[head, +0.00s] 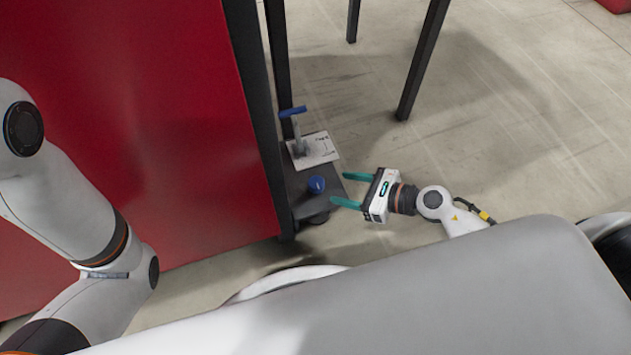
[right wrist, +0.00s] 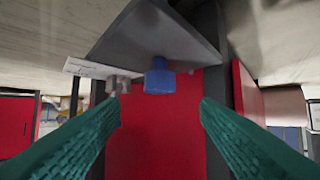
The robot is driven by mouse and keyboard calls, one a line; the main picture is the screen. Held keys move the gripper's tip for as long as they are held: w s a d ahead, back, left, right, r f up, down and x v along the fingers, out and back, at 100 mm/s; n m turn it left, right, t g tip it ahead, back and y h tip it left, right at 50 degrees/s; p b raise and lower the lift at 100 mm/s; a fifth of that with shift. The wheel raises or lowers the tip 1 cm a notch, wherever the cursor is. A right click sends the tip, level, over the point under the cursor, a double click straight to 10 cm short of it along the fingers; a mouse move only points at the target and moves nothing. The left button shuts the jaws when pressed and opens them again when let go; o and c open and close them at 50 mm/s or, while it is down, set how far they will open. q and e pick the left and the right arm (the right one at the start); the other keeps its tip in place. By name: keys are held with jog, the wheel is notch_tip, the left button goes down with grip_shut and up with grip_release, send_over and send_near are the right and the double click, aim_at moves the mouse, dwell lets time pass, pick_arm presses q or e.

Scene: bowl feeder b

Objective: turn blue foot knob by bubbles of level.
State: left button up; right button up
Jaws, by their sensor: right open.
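The blue foot knob (head: 316,184) sits on a dark plate (head: 300,192) at the foot of the red cabinet. In the right wrist view the knob (right wrist: 159,77) is roughly centred between my fingers and beyond their tips. My right gripper (head: 338,188) is open and empty, with its teal fingers pointing left toward the knob. In the right wrist view the gripper (right wrist: 161,101) shows a clear gap on both sides of the knob. I cannot make out any level bubbles. My left arm shows at the left, but its gripper is out of view.
A blue T-handle (head: 293,112) on a grey stem stands behind the knob, by a white card (head: 318,149). The red cabinet (head: 130,120) walls off the left. Dark table legs (head: 422,60) stand at the back. The floor (head: 520,130) to the right is clear.

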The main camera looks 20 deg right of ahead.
aim_at(319, 183)
jog(key=b+x, duration=0.2)
jog(key=x, duration=0.6)
jog(key=shift+w+a+f, duration=0.15)
jog(key=shift+w+a, duration=0.1)
